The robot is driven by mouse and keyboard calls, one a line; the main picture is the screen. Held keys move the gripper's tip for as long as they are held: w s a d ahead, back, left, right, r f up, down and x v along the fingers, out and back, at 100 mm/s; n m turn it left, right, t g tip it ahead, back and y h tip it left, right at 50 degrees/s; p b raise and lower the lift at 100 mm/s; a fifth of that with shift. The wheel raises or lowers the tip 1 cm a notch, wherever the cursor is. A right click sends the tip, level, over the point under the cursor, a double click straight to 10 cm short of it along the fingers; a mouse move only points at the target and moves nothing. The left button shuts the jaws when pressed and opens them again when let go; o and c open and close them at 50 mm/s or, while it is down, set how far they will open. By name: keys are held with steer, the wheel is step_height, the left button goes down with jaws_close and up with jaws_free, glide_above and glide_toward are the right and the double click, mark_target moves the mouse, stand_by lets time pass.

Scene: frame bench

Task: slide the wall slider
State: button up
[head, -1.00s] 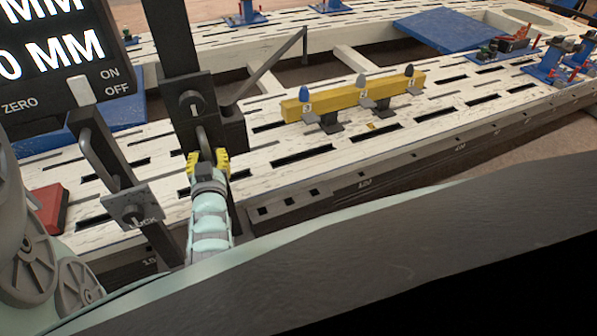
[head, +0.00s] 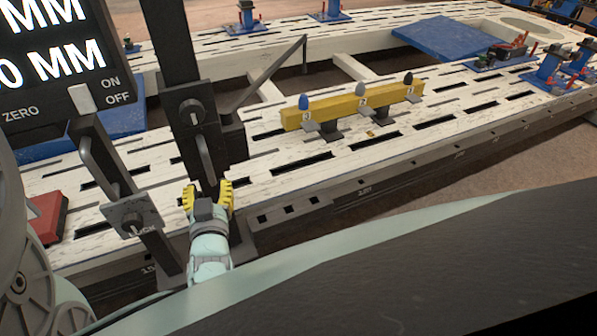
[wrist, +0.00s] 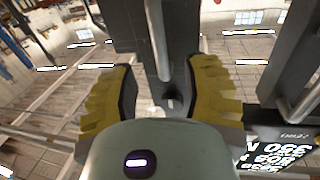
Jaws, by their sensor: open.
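A dark upright post (head: 168,42) carries a dark slider block (head: 192,113) with a round knob and a vertical grey bar handle (head: 205,160). My gripper (head: 208,193) is open with yellow ribbed fingers, at the handle's lower end. In the wrist view the handle (wrist: 156,40) runs down between the two fingers, with a gap on each side; my gripper (wrist: 163,85) holds nothing. How far the fingertips are from the handle in depth is unclear. The handle's lower end is partly behind my gripper in the head view.
A second bar handle (head: 98,160) and a LOCK plate (head: 132,213) stand close left of my gripper. A display box (head: 50,70) is above them. A red block (head: 47,218) lies far left. A yellow beam (head: 345,105) stands on the slotted white frame (head: 300,165) to the right.

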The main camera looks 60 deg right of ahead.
steer(key=shift+v, duration=2.45)
